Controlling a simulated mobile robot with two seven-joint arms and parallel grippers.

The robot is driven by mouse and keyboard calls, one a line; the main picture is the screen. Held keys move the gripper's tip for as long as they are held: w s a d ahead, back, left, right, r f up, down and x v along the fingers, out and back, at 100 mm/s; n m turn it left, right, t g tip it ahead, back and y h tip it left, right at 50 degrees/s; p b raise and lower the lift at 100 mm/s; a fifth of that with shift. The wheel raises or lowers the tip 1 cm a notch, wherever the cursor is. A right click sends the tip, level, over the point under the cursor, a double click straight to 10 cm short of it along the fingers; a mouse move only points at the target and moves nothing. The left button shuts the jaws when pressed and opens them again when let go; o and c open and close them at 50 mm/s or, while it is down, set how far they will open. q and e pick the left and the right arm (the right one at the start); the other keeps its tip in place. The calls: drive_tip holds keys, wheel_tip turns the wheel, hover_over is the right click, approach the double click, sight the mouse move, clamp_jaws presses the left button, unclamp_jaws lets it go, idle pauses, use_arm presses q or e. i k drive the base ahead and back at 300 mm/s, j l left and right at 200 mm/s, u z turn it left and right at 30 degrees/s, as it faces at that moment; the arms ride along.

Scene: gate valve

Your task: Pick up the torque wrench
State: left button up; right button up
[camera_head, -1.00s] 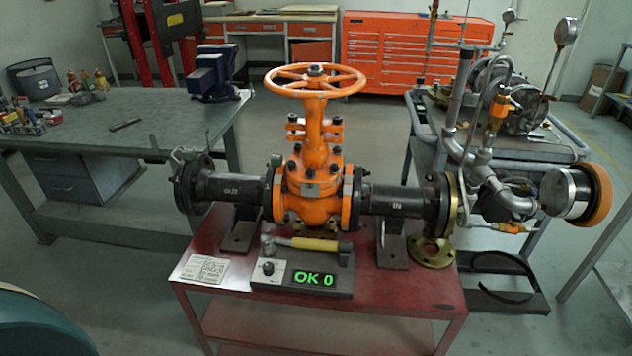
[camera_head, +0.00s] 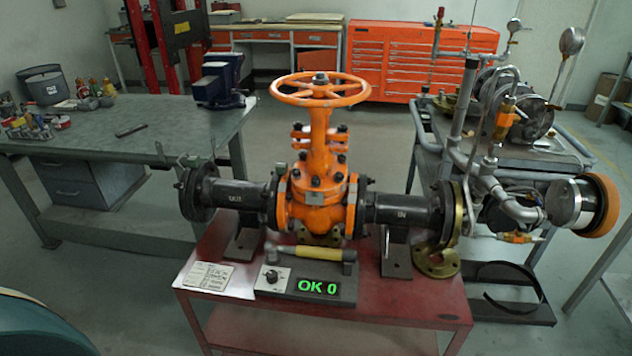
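The torque wrench (camera_head: 309,252) has a yellow grip and grey metal ends. It lies across the back of a small grey stand with a knob and a green display reading "OK 0" (camera_head: 317,287). The stand is on the red table (camera_head: 400,300), in front of the orange gate valve (camera_head: 320,190) with its round handwheel (camera_head: 320,89). Neither of my grippers shows in the head view.
A printed card (camera_head: 207,276) lies left of the stand. The valve's black pipes and supports stand close behind the wrench. A grey workbench (camera_head: 100,140) is at the left, and a cart with pipework (camera_head: 520,205) at the right. The table's front right is bare.

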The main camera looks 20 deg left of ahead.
sight(273, 249)
drive_tip(key=i+l+u, duration=0.15)
drive_tip(key=l, duration=0.2)
drive_tip(key=i+l+u, duration=0.3)
drive_tip(key=l, duration=0.4)
drive_tip(key=i+l+u, duration=0.15)
drive_tip(key=l, duration=0.2)
